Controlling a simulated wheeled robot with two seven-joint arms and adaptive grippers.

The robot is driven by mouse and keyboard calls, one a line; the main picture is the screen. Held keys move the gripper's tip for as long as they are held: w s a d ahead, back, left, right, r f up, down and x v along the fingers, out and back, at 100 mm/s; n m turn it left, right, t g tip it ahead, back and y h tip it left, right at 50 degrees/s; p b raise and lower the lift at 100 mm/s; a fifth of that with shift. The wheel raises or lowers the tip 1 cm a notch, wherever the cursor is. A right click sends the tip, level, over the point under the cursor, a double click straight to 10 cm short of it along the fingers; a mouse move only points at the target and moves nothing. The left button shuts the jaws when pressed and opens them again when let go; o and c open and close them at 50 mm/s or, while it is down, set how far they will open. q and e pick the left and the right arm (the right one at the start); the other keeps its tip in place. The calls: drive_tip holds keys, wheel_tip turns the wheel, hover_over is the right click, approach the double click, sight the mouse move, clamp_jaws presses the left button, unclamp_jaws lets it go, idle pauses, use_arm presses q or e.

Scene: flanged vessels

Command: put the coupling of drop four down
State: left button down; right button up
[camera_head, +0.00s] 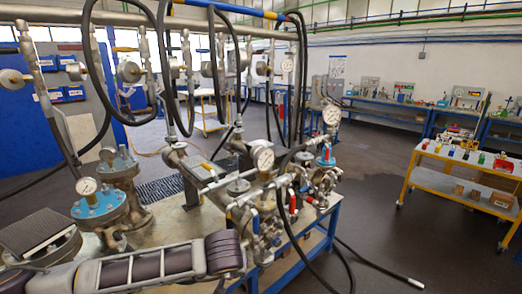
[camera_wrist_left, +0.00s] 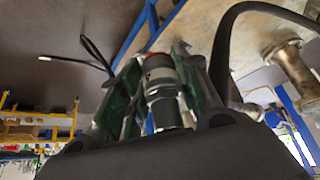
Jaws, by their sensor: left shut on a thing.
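The coupling (camera_wrist_left: 160,82), a short grey and black cylinder with a red ring at its top, sits between the green-sided fingers of my left gripper (camera_wrist_left: 158,95) in the left wrist view. The gripper is shut on it. A black hose (camera_wrist_left: 224,48) rises beside the right finger and arcs away to the right; where it joins is hidden. In the head view my left arm (camera_head: 150,265) comes in from the lower left and ends near the front of the bench; the fingers and the coupling are not clear there. My right gripper is not in view.
A bench (camera_head: 325,235) carries flanged vessels (camera_head: 98,205), gauges (camera_head: 263,158) and pipework with valves. Several black hoses hang from the overhead rail (camera_head: 120,18). A loose hose (camera_head: 380,268) lies on the floor. A yellow cart (camera_head: 465,175) stands right. Floor between is open.

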use_arm(q)
drive_tip(key=shift+d+r, duration=0.2)
drive_tip(key=shift+d, duration=0.3)
drive_tip(key=shift+r+m, duration=0.15)
drive_tip(key=shift+m, duration=0.15)
drive_tip(key=s+r+m+g+h, duration=0.1)
drive_tip(key=s+r+m+h, duration=0.2)
drive_tip(key=r+m, duration=0.4)
drive_tip(key=shift+s+r+m+h, duration=0.2)
drive_tip(key=shift+r+m+h, duration=0.25)
drive_tip(key=shift+r, duration=1.5)
drive_tip(key=s+a+r+n+y, duration=0.1)
drive_tip(key=s+a+r+n, duration=0.1)
drive_tip(key=a+r+n, duration=0.1)
drive_tip(key=shift+s+a+r+t, duration=0.15)
drive_tip(key=shift+a+r+t, duration=0.15)
drive_tip(key=shift+a+r, duration=0.8)
drive_tip(key=shift+d+r+n+y, duration=0.25)
drive_tip(key=shift+d+r, duration=0.05)
drive_tip(key=shift+d, duration=0.15)
